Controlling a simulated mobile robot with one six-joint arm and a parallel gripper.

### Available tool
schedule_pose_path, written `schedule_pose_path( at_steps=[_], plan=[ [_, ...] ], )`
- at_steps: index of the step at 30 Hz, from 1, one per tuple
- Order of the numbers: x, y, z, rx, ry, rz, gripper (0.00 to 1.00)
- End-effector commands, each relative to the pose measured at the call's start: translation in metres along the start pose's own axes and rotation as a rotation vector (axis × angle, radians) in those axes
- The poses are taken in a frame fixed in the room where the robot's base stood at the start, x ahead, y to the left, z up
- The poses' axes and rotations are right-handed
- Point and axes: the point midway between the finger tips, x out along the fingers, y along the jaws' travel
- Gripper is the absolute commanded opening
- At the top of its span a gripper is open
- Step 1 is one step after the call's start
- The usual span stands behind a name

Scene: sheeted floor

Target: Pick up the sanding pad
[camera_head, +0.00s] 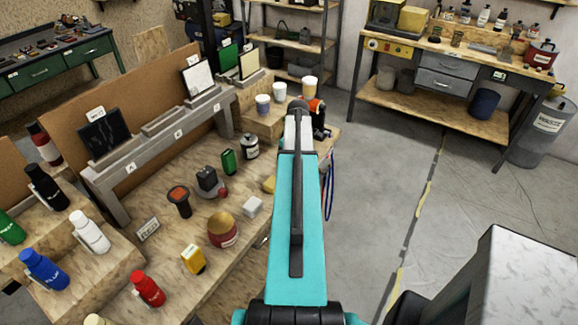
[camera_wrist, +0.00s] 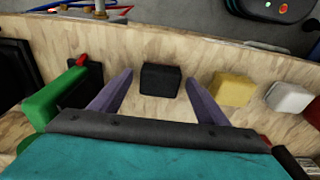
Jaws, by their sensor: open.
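A small dark block (camera_wrist: 160,80), which looks like the sanding pad, lies on the plywood bench top in the wrist view. My gripper (camera_wrist: 159,77) is open, with one finger on each side of the block and a visible gap on both sides. I cannot tell how high the fingertips are above the wood. Nothing is held. In the head view my teal arm covers the gripper and the dark block.
A yellow block (camera_wrist: 232,88) and a white block (camera_wrist: 288,97) lie right of the gripper. A green object (camera_wrist: 50,97) is at left. The plywood bench (camera_head: 175,240) holds several bottles and a red-and-gold round item (camera_head: 222,230). Cables run along the bench's edge.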

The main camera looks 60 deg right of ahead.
Motion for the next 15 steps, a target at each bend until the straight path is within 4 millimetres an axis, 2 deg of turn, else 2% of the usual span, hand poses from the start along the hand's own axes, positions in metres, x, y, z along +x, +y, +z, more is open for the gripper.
schedule_pose_path(
  at_steps=[15],
  plan=[
    [-0.0001,0.0003,0.0004,0.001,0.0,0.0,0.67]
  ],
)
